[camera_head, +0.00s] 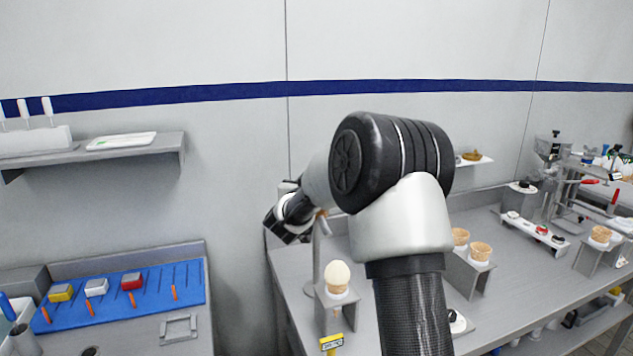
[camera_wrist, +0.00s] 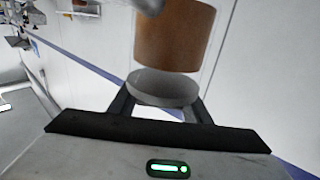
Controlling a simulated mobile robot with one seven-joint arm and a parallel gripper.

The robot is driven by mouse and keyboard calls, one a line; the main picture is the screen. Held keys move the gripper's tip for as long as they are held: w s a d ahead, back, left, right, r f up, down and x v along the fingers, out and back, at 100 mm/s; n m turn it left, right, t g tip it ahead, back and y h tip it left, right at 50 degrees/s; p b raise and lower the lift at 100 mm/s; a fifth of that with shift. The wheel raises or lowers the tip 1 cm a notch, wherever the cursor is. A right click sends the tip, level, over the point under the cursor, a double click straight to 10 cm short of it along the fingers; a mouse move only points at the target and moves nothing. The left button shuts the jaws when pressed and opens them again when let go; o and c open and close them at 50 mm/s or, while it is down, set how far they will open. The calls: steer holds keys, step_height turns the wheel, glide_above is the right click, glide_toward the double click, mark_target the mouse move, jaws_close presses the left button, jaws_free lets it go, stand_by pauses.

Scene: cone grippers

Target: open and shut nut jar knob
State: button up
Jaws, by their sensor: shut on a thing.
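In the wrist view the nut jar (camera_wrist: 176,40) shows as a brown filling inside a clear wall, cut off by the top edge. A grey round knob (camera_wrist: 163,88) sits just below the brown part. My gripper (camera_wrist: 162,98) has its two dark fingers on either side of the knob and is shut on it. The fingertips are partly hidden behind the knob. In the head view my gripper (camera_head: 288,224) is at the left end of my arm, above the counter's left end. Only a small brown bit of the jar (camera_head: 322,214) shows there; my arm hides most of it.
An ice-cream cone (camera_head: 337,278) stands in a grey holder on the counter (camera_head: 292,262), near the jar's pole. More cones (camera_head: 480,252) stand to the right, behind my arm. A wall shelf (camera_head: 90,152) is upper left.

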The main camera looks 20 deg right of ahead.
steer(key=m+g+h+p, duration=0.2)
steer(key=m+g+h, duration=0.1)
steer(key=s+m+g+h+p, duration=0.1)
steer(key=g, duration=0.1)
steer(key=shift+d+r+m+h, duration=0.15)
steer(key=shift+d+m+h, duration=0.15)
steer(key=shift+d+h, duration=0.1)
steer(key=shift+s+d+m+g+h+p, duration=0.1)
steer(key=shift+s+m+g+h+p, duration=0.2)
steer(key=shift+m+g+p, duration=0.5)
steer(key=shift+s+d+m+g+h+p, duration=0.15)
steer(key=shift+m+g+h, duration=0.3)
steer(key=shift+g, duration=0.7)
steer(key=shift+s+d+m+g+h+p, duration=0.1)
steer(key=shift+s+m+g+h+p, duration=0.2)
steer(key=shift+m+g+p, duration=0.5)
steer(key=shift+f+g+b, duration=0.2)
steer(key=shift+g+b, duration=0.1)
steer(key=shift+g, duration=0.05)
steer(key=o, duration=1)
steer(key=shift+o, duration=0.2)
steer(key=s+a+b, duration=0.1)
steer(key=s+a, duration=0.2)
steer(key=a, duration=1.4)
steer(key=shift+b, duration=0.35)
